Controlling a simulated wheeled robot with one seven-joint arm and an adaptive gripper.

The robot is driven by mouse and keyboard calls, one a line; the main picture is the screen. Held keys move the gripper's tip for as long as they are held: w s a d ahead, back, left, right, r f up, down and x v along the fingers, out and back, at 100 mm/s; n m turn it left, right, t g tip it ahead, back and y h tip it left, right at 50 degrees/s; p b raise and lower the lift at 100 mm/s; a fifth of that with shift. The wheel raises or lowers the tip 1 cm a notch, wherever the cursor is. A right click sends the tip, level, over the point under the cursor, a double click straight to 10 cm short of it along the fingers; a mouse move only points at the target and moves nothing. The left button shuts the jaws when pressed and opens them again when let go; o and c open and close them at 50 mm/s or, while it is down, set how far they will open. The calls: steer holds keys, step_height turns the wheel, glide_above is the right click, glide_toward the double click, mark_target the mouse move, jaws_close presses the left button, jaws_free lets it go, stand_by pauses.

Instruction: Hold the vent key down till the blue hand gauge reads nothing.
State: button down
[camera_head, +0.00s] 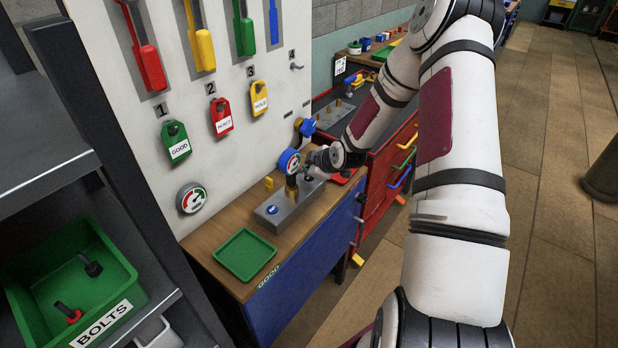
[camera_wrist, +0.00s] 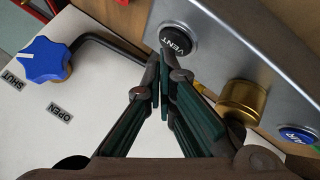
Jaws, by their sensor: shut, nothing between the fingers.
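The black vent key (camera_wrist: 179,41), marked VENT, stands on a grey metal block that also shows in the head view (camera_head: 287,215). My gripper (camera_wrist: 163,62) is shut and empty, its tips overlapping the key's lower left edge in the wrist view. I cannot tell whether they touch it. In the head view my gripper is at the far end of the block, and the key is hidden. The blue-rimmed gauge (camera_head: 289,161) stands above a brass fitting (camera_wrist: 243,101) on the block. Its hand is too small to read.
A blue knob (camera_wrist: 46,60) on a bent pipe is near SHUT and OPEN labels. A blue button (camera_head: 272,210) is on the block's near end. A green tray (camera_head: 245,255) lies in front. Another gauge (camera_head: 192,198) is on the white panel at left.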

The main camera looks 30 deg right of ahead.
mark_target(308, 179)
steer(key=shift+f, duration=0.4)
stand_by(1.9)
steer(key=shift+r+p, duration=0.35)
steer(key=shift+r, duration=0.5)
steer(key=shift+r, duration=0.1)
steer(key=shift+r+p, duration=1.1)
steer(key=shift+r, duration=1.35)
steer(key=shift+s+f, duration=0.1)
